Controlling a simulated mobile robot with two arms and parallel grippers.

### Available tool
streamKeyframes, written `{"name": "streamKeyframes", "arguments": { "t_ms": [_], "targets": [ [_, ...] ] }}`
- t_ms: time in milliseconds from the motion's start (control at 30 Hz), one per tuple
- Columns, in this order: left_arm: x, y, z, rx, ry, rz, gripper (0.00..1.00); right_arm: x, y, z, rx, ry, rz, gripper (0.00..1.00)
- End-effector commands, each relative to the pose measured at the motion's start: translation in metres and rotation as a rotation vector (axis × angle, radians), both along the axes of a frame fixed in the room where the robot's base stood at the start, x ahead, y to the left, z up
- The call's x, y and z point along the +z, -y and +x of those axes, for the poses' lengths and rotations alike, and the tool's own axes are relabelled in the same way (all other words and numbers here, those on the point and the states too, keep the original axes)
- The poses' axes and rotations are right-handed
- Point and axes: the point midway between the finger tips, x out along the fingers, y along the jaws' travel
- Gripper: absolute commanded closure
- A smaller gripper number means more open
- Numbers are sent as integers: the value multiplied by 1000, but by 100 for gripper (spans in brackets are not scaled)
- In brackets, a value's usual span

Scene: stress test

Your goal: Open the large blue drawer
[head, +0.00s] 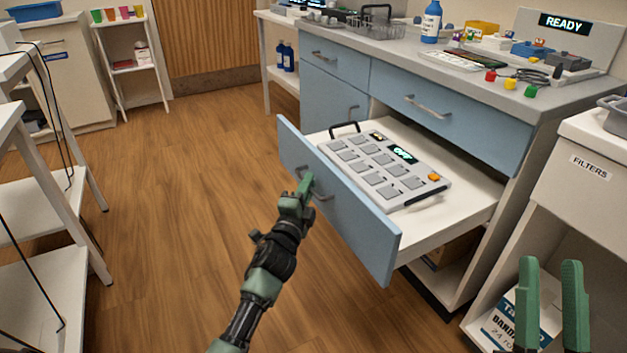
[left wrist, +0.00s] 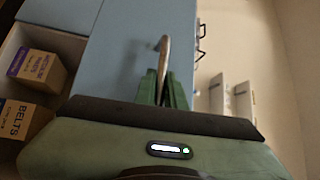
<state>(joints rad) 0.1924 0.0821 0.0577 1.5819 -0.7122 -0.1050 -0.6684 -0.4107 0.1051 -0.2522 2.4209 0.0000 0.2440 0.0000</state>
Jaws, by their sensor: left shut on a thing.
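The large blue drawer (head: 358,225) is pulled well out of the counter. A grey device with several square pads (head: 378,168) and a small lit display lies inside it. My left gripper (head: 306,186) is shut on the drawer's metal handle (head: 322,196). In the left wrist view the handle (left wrist: 164,50) rises from between the green fingers of the left gripper (left wrist: 165,86). My right gripper (head: 551,290) is at the lower right of the head view, its two fingers apart and nothing between them.
The closed upper blue drawer (head: 437,112) is above the open one. The wooden floor (head: 190,200) left of the drawer is clear. White shelving (head: 40,190) stands at the left.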

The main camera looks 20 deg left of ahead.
Motion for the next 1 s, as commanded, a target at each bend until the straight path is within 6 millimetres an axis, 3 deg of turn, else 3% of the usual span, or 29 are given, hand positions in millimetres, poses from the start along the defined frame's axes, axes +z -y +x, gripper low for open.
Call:
{"name": "streamKeyframes", "arguments": {
  "t_ms": [433,467,800,1000],
  "targets": [
    [-3,0,-2,-3,-4,-1,100,-5,0,3,-1,-27,-8,64],
    [-3,0,-2,-3,-4,-1,81,-5,0,3,-1,-27,-8,64],
    [-1,-1,-3,-1,-1,0,80,-4,0,3,-1,-28,-8,64],
    [-4,3,-25,-2,-4,0,80,-20,-1,16,-8,-140,-40,64]
  ]
}}
